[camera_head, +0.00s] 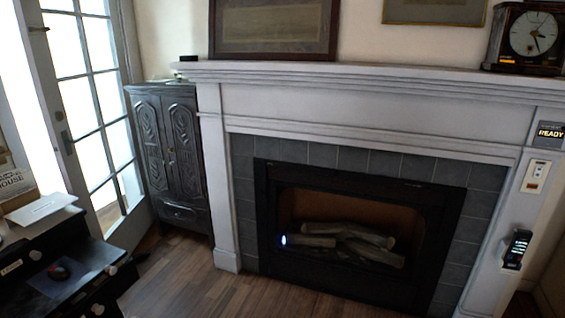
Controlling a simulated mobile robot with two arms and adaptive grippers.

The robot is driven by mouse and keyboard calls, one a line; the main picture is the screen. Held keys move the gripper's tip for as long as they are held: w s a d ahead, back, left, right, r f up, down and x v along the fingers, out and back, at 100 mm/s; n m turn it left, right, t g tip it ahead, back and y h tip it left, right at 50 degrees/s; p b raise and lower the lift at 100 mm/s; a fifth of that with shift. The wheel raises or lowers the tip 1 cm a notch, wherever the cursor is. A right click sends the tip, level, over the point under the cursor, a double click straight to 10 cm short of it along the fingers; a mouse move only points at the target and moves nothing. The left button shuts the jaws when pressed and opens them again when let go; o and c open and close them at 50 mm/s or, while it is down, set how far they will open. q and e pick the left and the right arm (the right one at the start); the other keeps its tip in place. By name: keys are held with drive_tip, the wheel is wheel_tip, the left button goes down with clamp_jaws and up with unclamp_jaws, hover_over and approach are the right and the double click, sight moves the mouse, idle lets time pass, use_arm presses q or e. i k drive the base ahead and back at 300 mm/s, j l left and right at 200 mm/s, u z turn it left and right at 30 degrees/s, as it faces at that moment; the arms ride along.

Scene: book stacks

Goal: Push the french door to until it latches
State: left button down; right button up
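The french door (68,160) stands at the far left, a pale frame around several bright glass panes. Its dark handle (67,141) is on the left stile. A bright strip shows to the left of that stile; I cannot tell whether it is an open gap or another pane. The latch is too small to make out. Neither of my grippers is in view.
A black desk (100,262) with a mouse (59,272) stands in front of the door at lower left. A dark carved cabinet (172,150) is right of the door, beside a white fireplace surround (224,190). Wooden floor (190,285) is clear before the fireplace.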

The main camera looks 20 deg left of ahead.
sight(127, 232)
drive_tip(key=i+j+u, duration=0.35)
drive_tip(key=i, duration=0.3)
drive_tip(key=i+u, duration=0.4)
drive_tip(key=i, duration=0.25)
drive_tip(key=i+l+u, duration=0.15)
drive_tip(key=i+u, duration=0.2)
drive_tip(key=i, duration=0.3)
